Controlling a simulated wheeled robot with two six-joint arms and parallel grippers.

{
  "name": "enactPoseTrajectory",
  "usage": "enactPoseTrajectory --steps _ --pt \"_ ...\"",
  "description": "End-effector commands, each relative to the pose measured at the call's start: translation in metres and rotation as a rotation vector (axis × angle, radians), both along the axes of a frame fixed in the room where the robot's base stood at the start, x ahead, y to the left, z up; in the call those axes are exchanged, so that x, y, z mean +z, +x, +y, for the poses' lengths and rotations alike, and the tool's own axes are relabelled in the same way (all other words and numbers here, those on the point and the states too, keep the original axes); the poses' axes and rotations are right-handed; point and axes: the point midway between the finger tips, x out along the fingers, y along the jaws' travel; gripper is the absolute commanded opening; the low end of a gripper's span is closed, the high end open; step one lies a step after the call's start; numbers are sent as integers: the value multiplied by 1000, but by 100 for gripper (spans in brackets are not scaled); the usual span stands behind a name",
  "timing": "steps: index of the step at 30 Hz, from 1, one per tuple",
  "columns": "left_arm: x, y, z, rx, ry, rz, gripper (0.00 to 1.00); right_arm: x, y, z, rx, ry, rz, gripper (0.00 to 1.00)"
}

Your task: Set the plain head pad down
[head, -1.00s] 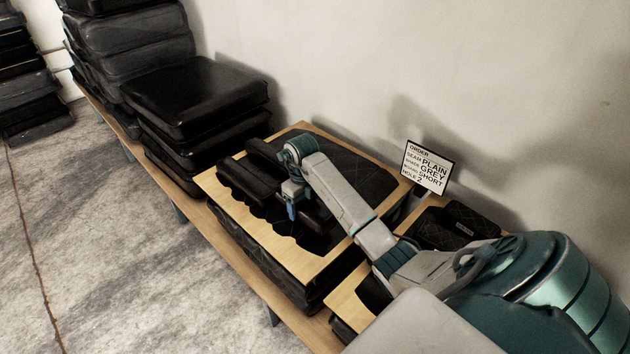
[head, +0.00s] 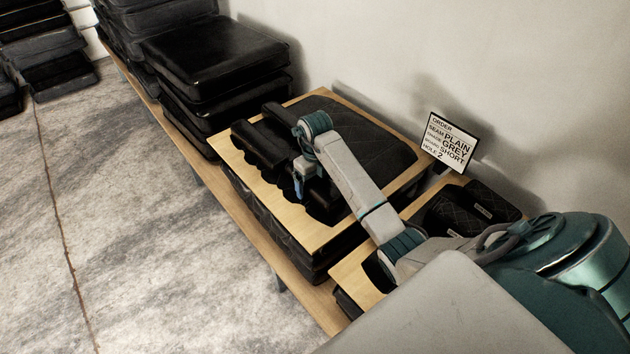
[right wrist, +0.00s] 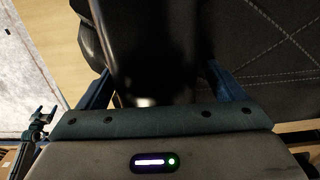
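My right gripper (head: 303,190) points down over the wooden board (head: 315,237). In the right wrist view its two blue fingers stand on either side of a smooth, glossy black pad, the plain head pad (right wrist: 155,50), and appear to grip it. In the head view my gripper and wrist hide most of this pad, and I cannot tell whether it touches the surface below. A large black quilted pad (head: 375,140) with diamond stitching lies on the board, right of the gripper; its stitching also shows in the right wrist view (right wrist: 275,45).
Black padded rolls (head: 262,140) lie at the board's left end. Stacked black cushions (head: 215,55) stand behind. Small quilted pads (head: 488,200) lie on a second board (head: 357,280), near an order card (head: 451,142) by the wall.

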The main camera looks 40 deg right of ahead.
Motion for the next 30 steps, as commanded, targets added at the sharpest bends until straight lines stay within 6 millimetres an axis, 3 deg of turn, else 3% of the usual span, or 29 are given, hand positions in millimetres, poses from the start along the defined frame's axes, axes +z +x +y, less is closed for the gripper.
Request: enactPoseTrajectory --steps 11,17,21,30 --pt "0 2 -3 0 -3 -4 82 9 1 0 0 -1 -3 89" --pt "-1 2 -5 1 -5 -1 82 51 1 -1 1 -1 -5 89" --pt "24 2 -6 2 -7 -6 82 79 0 0 0 0 -1 89" --pt "55 -15 -5 3 -6 11 82 114 0 0 0 0 -1 89"
